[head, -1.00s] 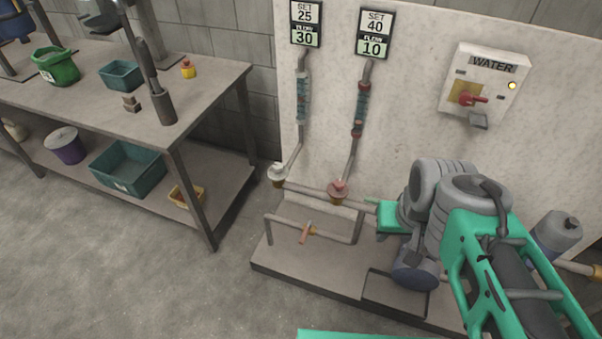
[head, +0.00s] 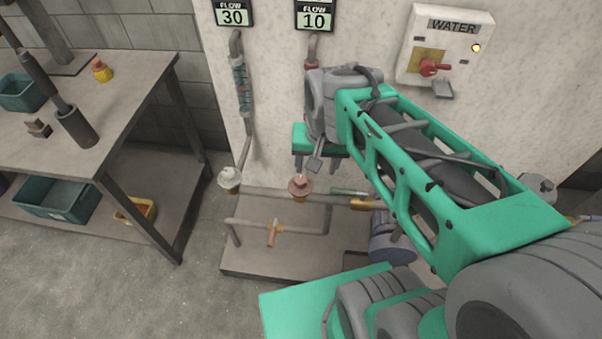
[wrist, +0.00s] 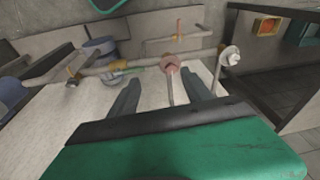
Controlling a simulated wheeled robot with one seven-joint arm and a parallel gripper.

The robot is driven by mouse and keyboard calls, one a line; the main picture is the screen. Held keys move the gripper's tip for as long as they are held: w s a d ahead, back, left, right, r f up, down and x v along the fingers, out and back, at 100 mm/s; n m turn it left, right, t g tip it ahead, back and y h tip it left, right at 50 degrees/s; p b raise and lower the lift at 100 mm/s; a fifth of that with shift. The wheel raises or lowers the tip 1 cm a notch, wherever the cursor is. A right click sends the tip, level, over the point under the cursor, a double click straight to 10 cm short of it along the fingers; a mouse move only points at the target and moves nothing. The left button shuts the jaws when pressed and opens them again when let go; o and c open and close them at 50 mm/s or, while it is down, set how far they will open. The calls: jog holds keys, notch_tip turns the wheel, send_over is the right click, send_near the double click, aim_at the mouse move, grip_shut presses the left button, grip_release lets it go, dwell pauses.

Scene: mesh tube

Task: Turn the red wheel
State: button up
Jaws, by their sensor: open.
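The red wheel (head: 300,186) sits on the pipe at the foot of the right-hand flow tube, just below my gripper in the head view. In the wrist view the red wheel (wrist: 170,64) shows just beyond and between the fingertips. My gripper (head: 318,172) is open, its fingers pointing down, and looks empty. In the wrist view my gripper (wrist: 172,92) has its two grey fingers apart. Whether a finger touches the wheel I cannot tell. A white wheel (head: 229,178) sits to the left on the neighbouring pipe; it also shows in the wrist view (wrist: 230,56).
Flow displays read 30 (head: 233,13) and 10 (head: 315,16). A WATER box (head: 446,48) with a red switch and a lit lamp is on the panel. A lower pipe has an orange handle (head: 272,232). A workbench (head: 130,110) stands at left.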

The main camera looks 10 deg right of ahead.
aim_at(300, 179)
jog(key=w+f+m+b, duration=0.1)
jog(key=w+f+m, duration=0.2)
jog(key=w+f, duration=0.1)
jog(key=w+f+m+g+b, duration=0.1)
jog(key=w+f+m+b, duration=0.1)
jog(key=w+f+m, duration=0.1)
jog(key=w+f+m+g+b, duration=0.1)
jog(key=w+f+m, duration=0.2)
jog(key=w+f, duration=0.2)
jog(key=shift+w+a+f+m+b, duration=0.1)
jog(key=shift+a+f+m+b, duration=0.1)
jog(key=shift+f, duration=0.2)
jog(key=shift+w+a+f+m+b, duration=0.1)
jog(key=shift+f+b, duration=0.05)
jog(key=shift+f, duration=0.25)
notch_tip(300, 179, down, 8)
jog(key=shift+w+d, duration=0.1)
jog(key=shift+c, duration=0.3)
grip_shut()
